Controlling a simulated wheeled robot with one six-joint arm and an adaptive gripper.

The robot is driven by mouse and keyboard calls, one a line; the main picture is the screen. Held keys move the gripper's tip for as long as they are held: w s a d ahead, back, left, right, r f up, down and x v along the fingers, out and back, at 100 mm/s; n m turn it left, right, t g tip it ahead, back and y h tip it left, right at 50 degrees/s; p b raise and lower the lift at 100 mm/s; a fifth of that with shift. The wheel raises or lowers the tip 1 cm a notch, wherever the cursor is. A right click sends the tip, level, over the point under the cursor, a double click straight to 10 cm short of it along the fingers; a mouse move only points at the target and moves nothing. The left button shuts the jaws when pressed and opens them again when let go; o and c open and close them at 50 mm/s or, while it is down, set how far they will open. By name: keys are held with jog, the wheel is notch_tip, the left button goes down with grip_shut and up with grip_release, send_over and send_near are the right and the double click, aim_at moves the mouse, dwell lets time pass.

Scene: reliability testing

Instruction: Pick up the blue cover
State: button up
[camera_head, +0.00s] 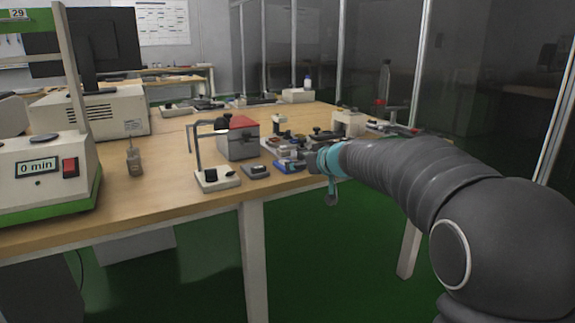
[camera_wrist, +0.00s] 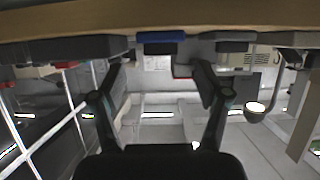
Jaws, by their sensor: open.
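The blue cover appears to be the small blue piece (camera_head: 290,164) near the front edge of the wooden table, just left of my gripper in the head view. A flat blue piece (camera_wrist: 161,37) also shows in the wrist view, at the top centre beside the table edge. My gripper (camera_wrist: 159,72) is open and empty there, its two dark fingers spread apart below the blue piece, without touching it. In the head view my gripper (camera_head: 328,172) is mostly hidden by my own arm, at the table's front edge.
A small white-based stand (camera_head: 217,183) and a dark grey block (camera_head: 256,171) stand left of the blue piece. A grey box with a red top (camera_head: 238,140) is behind them. Several small parts crowd the area. The table front (camera_head: 160,195) is mostly clear.

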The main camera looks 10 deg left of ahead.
jog(key=shift+p+x, duration=1)
jog(key=shift+x, duration=2.4)
jog(key=shift+c, duration=0.2)
jog(key=c, duration=0.9)
